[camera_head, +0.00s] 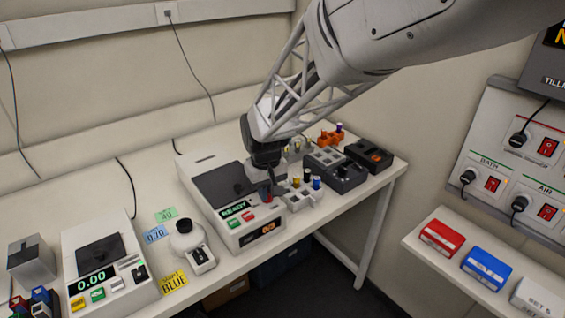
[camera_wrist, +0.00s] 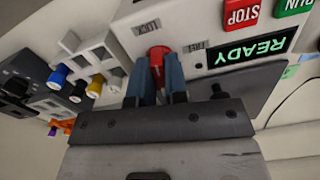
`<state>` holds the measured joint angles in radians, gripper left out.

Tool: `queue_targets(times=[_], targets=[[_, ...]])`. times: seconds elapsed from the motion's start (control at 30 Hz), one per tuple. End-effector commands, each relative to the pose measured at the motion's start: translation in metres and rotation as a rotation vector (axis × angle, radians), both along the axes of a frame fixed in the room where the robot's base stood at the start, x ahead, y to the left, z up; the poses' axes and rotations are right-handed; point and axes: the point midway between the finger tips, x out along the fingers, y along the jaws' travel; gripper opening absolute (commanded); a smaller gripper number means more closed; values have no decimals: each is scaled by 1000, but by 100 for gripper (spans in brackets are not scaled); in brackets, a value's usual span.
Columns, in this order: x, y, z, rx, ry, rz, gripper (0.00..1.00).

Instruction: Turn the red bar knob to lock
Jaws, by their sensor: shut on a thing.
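The red bar knob (camera_wrist: 160,52) is on the front panel of a white shaker machine (camera_wrist: 206,24), and my gripper (camera_wrist: 159,68) is shut on it with its two blue-grey fingers. Part of the knob is hidden between the fingers, so its exact angle is hard to tell. A small label that looks like LOCK (camera_wrist: 147,27) is just above the knob in the wrist view. Another small label (camera_wrist: 196,47), too small to read surely, is to its right. In the head view the machine (camera_head: 247,237) stands on the bench, with my gripper (camera_head: 267,188) at its right front.
The machine's display (camera_wrist: 252,50) reads READY, beside the red STOP (camera_wrist: 241,14) and green RUN (camera_wrist: 291,6) buttons. A white rack (camera_head: 301,199) with coloured caps stands close to the right. Dark boxes (camera_head: 337,172) stand behind it. A balance (camera_head: 103,262) is at left.

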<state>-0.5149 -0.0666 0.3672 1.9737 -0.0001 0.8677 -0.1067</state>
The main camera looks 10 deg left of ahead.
Motion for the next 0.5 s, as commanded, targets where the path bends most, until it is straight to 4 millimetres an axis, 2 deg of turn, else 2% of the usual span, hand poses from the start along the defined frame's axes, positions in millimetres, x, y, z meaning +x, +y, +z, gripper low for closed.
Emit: queue_targets(times=[0.23, 0.5], targets=[[0, 0, 1, 1, -2, 130, 0], [0, 0, 2, 1, -3, 179, 0]])
